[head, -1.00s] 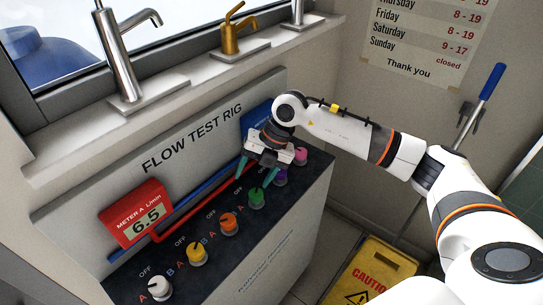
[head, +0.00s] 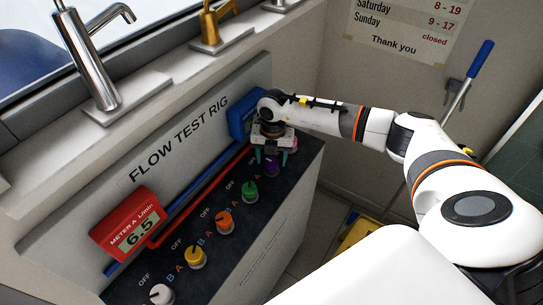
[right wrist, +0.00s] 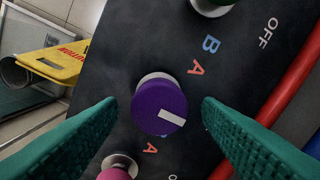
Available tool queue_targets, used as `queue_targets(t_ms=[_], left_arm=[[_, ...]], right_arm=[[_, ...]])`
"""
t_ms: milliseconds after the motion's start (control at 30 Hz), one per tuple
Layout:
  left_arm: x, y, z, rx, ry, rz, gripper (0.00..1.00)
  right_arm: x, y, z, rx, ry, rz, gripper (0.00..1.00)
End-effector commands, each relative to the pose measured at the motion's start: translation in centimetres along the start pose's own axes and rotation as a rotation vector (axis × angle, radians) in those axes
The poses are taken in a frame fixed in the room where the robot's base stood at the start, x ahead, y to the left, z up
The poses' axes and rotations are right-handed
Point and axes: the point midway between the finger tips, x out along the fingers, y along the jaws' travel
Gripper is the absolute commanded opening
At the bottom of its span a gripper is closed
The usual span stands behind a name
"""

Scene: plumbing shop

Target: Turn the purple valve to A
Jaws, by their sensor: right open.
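The purple valve (right wrist: 152,104) is a round knob with a white pointer stripe, in the middle of the right wrist view. Its stripe points to the lower right, away from the red A (right wrist: 196,68) above right of the knob. In the head view the purple valve (head: 271,168) shows partly below my right gripper (head: 271,157). My right gripper is open, its two green fingers on either side of the knob with gaps to both. The right finger hides part of the panel beside the knob. My left gripper is not in view.
Green (head: 250,190), orange (head: 224,221), yellow (head: 196,256) and white (head: 161,293) valves line the black panel. A pink knob (right wrist: 117,172) sits close to the purple one. Red pipe (right wrist: 296,88) runs behind the row. A yellow caution sign (right wrist: 55,62) stands on the floor.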

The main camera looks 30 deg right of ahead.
Motion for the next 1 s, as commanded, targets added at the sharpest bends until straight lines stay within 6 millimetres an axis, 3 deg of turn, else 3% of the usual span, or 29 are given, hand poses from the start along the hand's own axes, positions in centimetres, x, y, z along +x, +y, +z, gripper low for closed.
queue_targets(t_ms=[100,400,700,1000], left_arm=[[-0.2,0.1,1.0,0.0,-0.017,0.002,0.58],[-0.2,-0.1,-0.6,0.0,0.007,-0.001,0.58],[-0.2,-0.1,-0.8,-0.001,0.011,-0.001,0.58],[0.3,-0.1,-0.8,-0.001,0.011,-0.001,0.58]], right_arm=[[0.8,0.1,0.0,0.001,-0.001,0.001,0.59],[1.1,0.0,0.0,0.0,0.0,0.0,0.59],[1.0,0.0,0.0,0.0,0.0,0.0,0.15],[1.1,0.0,0.0,-0.042,-0.001,0.0,0.15]])
